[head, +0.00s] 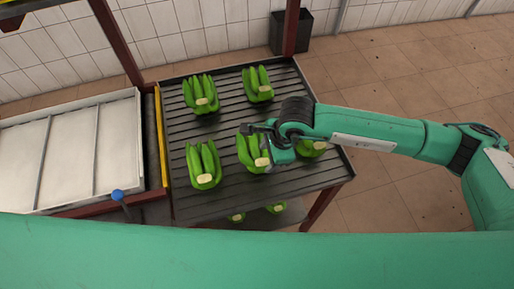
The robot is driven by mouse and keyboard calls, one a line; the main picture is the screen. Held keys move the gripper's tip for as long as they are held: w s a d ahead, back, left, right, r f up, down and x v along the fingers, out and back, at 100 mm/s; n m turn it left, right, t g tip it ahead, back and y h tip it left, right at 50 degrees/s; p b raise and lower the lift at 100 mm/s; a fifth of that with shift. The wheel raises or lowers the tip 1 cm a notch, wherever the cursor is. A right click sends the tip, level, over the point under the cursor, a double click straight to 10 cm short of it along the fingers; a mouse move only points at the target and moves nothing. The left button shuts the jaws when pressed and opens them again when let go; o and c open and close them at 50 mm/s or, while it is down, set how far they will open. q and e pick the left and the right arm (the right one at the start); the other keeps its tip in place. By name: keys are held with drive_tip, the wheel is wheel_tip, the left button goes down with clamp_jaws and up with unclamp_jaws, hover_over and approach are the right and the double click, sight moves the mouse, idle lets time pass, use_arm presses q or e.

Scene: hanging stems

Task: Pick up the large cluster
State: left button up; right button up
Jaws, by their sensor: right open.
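Several green banana clusters lie on a dark slatted table. One is at the back left (201,92), one at the back right (257,83), one at the front left (204,164). Another cluster (248,150) lies in the front middle, and one at the front right (312,149) is partly hidden by my arm. Which one is the largest is hard to tell. My right gripper (256,143) is open over the front middle cluster and hides part of it; I cannot tell whether it touches. My left gripper is not in view.
The slatted table (180,130) has a bare strip between its rows. A white-panelled tray (65,150) and a blue-knobbed lever (118,195) are on the left. Red posts rise behind. More bananas (276,208) show on a lower shelf. A dark bin (292,32) stands at the back.

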sight(263, 162)
drive_tip(key=p+x, duration=0.2)
drive_tip(key=x, duration=0.1)
drive_tip(key=shift+a+f, duration=0.15)
drive_tip(key=shift+f, duration=0.5)
clamp_jaws()
drive_tip(key=shift+w+r, duration=0.15)
